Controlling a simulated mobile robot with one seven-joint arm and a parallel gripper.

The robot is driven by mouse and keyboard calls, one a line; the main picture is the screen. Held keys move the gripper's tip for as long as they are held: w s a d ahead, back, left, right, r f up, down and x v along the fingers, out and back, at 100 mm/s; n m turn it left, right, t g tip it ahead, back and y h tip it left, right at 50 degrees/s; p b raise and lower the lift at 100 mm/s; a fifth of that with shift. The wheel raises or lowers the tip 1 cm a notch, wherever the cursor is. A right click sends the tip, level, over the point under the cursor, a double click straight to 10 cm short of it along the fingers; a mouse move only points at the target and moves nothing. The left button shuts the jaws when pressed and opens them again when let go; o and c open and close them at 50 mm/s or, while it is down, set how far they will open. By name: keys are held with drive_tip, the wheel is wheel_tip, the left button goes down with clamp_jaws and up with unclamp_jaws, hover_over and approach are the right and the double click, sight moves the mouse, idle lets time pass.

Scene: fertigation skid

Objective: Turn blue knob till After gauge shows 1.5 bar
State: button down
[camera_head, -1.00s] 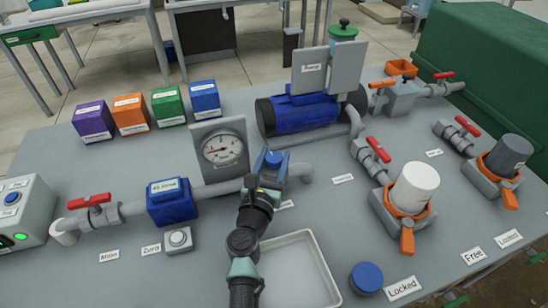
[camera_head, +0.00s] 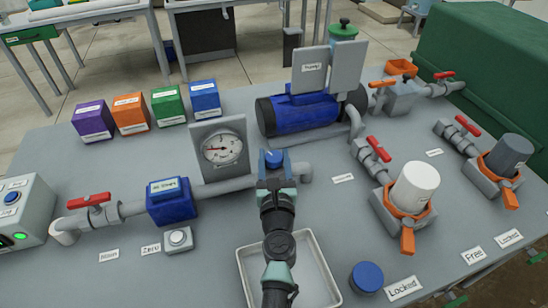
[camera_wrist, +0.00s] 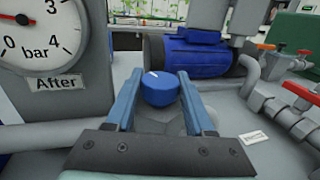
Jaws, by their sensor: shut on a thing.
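The blue knob (camera_head: 274,157) sits on the pipe right of the gauge. It also shows in the wrist view (camera_wrist: 160,90), with a short white mark on its top pointing away and slightly left. My gripper (camera_head: 274,168) is shut on the knob; in the wrist view its blue fingers (camera_wrist: 159,94) stand one on each side of it. The After gauge (camera_head: 222,148) has a white dial, and its needle points left in the head view; I cannot read the exact value. In the wrist view the gauge (camera_wrist: 40,35) is cut off at the top left.
A blue pump (camera_head: 300,114) stands behind the knob. A white tray (camera_head: 244,273) lies below my arm. The inlet pipe (camera_head: 130,209) with a red-handled valve (camera_head: 88,200) is at left. A white-capped filter (camera_head: 414,187) stands at right.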

drive_tip(key=shift+d+y, duration=0.1)
drive_tip(key=shift+y, duration=0.2)
drive_tip(key=n+y+b, duration=0.1)
drive_tip(key=n+y, duration=0.2)
drive_tip(key=y, duration=0.1)
drive_tip(key=shift+d+f+g, duration=0.1)
drive_tip(key=shift+g, duration=0.3)
drive_tip(key=n+g+y+b, duration=0.1)
drive_tip(key=n+y, duration=0.1)
drive_tip(key=y, duration=0.1)
drive_tip(key=shift+n+g+y+b, duration=0.3)
drive_tip(key=shift+g+b, duration=0.05)
drive_tip(key=shift+g, duration=0.05)
drive_tip(key=n+g+y+b, duration=0.2)
drive_tip(key=y, duration=0.1)
drive_tip(key=shift+n+g+y+b, duration=0.3)
drive_tip(key=shift+n+b, duration=0.05)
drive_tip(key=shift+n, duration=0.05)
drive_tip(key=shift+n+g+y+b, duration=0.5)
drive_tip(key=shift+g, duration=0.1)
drive_tip(key=shift+a, duration=0.2)
drive_tip(key=shift+c, duration=1.4)
unclamp_jaws()
